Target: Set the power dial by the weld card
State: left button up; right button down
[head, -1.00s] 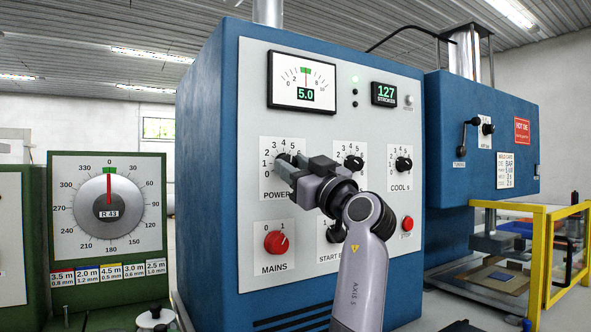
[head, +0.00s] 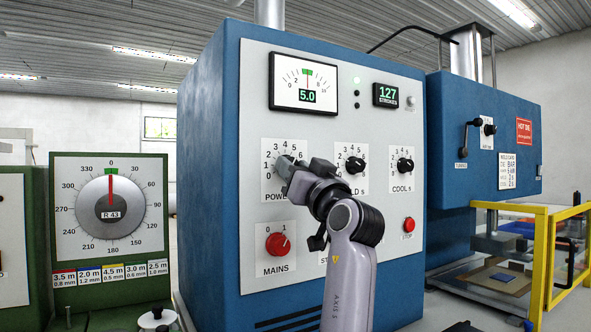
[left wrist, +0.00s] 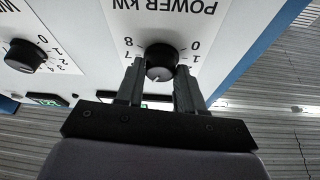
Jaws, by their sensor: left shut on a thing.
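The power dial (left wrist: 161,56) is a black round knob under the "POWER kW" label, seen upside down in the left wrist view. My left gripper (left wrist: 160,70) is shut on it, one dark finger on each side. A pale mark shows on the knob's near edge, but I cannot read its setting for sure. My right gripper is not in view.
The meter (head: 303,82) reads 5.0, its needle near the green band. The weld-time knob (head: 355,165), cool knob (head: 403,166), red mains switch (head: 278,244) and red stop button (head: 409,224) share the panel. A yellow guard frame (head: 543,255) stands at right.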

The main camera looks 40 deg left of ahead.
pick_arm(q)
jog(key=o, duration=1)
jog(key=shift+o, duration=0.2)
jog(key=b+v, duration=0.2)
jog(key=v, duration=0.5)
